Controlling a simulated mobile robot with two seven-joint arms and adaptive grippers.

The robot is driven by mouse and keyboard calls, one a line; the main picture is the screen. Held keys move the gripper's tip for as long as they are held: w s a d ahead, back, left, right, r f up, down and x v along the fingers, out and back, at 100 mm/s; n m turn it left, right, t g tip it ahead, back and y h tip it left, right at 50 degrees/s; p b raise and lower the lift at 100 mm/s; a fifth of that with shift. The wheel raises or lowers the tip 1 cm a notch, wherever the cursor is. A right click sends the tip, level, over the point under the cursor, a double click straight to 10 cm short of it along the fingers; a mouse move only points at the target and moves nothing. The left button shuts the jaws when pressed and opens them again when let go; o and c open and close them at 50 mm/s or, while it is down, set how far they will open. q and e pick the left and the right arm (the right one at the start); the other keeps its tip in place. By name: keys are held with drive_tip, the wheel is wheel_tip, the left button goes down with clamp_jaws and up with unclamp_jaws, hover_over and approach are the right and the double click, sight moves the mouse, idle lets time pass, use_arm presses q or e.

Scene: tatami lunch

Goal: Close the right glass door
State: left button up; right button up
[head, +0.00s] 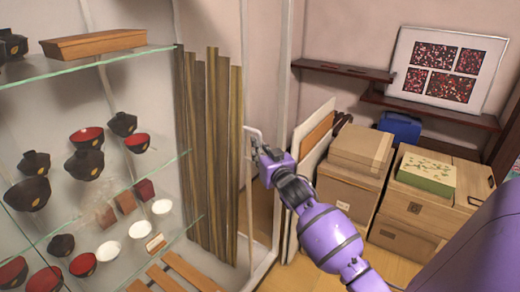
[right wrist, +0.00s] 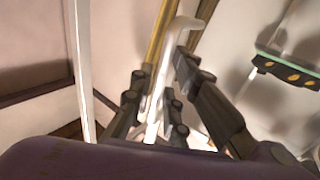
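The right glass door shows in the head view as a pale, narrow upright frame edge (head: 284,90) right of the wooden slats. Its glass is hard to make out. A slim white handle (head: 249,190) stands upright left of my right gripper (head: 256,150). In the right wrist view the white handle (right wrist: 180,38) has a bent top end and runs between the dark fingers of my right gripper (right wrist: 162,68). The fingertips are close to it on both sides. Whether they press on it cannot be told. My left gripper is out of view.
Glass shelves (head: 95,62) at left hold dark bowls, white bowls and a wooden box (head: 93,45). Brown slats (head: 210,140) stand inside the cabinet. Cardboard boxes (head: 352,175), a leaning white board (head: 303,165) and a wall shelf (head: 345,70) are at right.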

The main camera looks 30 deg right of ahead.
clamp_jaws()
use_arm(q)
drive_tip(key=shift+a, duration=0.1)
use_arm(e)
drive_tip(key=shift+d, duration=0.1)
